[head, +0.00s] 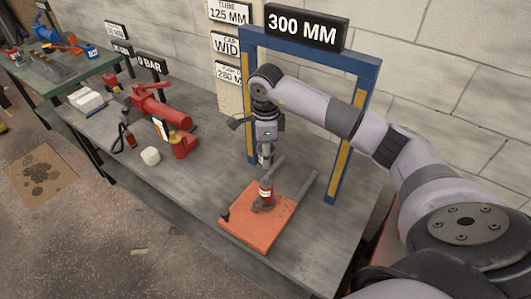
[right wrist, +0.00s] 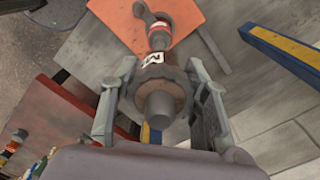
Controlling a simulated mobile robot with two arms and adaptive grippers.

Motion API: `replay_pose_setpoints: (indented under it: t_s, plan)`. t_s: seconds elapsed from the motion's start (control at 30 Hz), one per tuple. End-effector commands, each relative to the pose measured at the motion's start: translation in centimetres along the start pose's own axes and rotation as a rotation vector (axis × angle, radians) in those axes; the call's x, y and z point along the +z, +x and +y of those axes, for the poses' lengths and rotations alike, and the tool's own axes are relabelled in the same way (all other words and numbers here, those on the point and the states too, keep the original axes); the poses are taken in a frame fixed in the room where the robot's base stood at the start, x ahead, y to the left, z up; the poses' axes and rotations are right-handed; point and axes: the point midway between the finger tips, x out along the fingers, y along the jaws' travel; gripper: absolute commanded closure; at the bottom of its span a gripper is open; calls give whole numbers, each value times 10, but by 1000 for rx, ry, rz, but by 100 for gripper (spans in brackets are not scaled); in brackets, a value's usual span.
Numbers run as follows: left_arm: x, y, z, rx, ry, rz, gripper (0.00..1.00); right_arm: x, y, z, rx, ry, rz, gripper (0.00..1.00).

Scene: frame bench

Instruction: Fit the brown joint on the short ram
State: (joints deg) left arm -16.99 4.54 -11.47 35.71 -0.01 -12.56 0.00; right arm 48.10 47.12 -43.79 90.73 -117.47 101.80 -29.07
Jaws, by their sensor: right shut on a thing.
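My right gripper (head: 264,156) points straight down over the orange plate (head: 240,235) on the bench. In the right wrist view its two fingers (right wrist: 158,98) are shut on a brown and grey round piece, apparently the brown joint (right wrist: 180,98), with a grey stub toward the camera. The short ram (head: 266,186), red with a white label, stands on the plate directly below the gripper. Its red part also shows in the right wrist view (right wrist: 158,27). The fingers partly hide the held piece in the head view, and I cannot tell whether it touches the ram. My left gripper is out of view.
A blue gantry (head: 344,150) signed 300 MM stands behind the plate, close to my right arm. Bench space left of the plate is clear.

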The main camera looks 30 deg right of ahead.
Motion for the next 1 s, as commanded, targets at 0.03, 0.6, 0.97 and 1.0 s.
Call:
replay_pose_setpoints:
  t_s: [0.03,0.6,0.97,1.0]
  plan:
    - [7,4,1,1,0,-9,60,0,5,0,0,0,0,99]
    - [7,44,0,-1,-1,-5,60,0,54,0,0,0,0,99]
    - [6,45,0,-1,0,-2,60,0,56,0,-1,0,-1,99]
    - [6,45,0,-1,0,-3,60,0,56,0,-1,0,-1,99]
